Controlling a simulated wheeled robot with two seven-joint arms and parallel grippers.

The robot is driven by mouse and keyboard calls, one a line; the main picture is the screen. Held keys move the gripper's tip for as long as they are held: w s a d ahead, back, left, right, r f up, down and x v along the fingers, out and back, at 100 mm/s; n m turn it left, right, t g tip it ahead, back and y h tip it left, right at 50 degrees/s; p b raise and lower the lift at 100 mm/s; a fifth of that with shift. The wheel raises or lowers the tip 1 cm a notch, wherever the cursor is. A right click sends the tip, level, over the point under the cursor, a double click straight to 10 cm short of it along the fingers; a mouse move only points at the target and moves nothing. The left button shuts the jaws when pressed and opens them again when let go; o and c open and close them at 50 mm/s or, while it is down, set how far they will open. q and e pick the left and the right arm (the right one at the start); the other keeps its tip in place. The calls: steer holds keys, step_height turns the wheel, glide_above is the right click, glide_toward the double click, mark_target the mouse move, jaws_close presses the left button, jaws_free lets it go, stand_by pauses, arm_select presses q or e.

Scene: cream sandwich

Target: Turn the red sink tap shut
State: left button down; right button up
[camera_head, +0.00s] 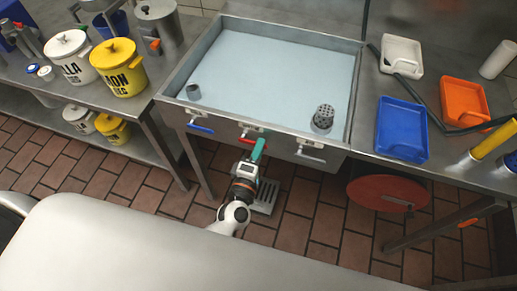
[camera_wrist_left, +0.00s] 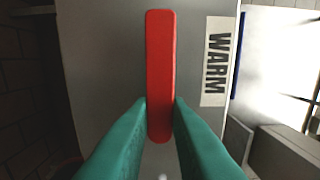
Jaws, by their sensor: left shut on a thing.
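The red tap (camera_wrist_left: 160,60) is a long lever on the steel sink front, beside a label reading WARM (camera_wrist_left: 217,62). It stands upright in the left wrist view. My left gripper (camera_wrist_left: 160,110) has its teal fingers on both sides of the lever's lower part, shut on it. In the head view the left gripper (camera_head: 258,150) reaches the middle of the sink front, and a small part of the red tap (camera_head: 247,140) shows beside it. The rest of the lever is hidden there. My right gripper is not in view.
The sink basin (camera_head: 360,60) has a blue-handled tap (camera_head: 200,128) to the left and a white-handled tap (camera_head: 310,157) to the right. A red hose reel (camera_head: 370,190) hangs below the right counter. A floor grate (camera_head: 266,196) lies under the gripper.

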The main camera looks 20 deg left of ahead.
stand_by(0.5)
arm_select(q)
steer(key=c, duration=1.4)
jaws_free()
steer(key=shift+o, duration=0.2)
steer(key=s+b, duration=0.2)
steer(key=s, duration=1)
steer(key=shift+a, duration=0.25)
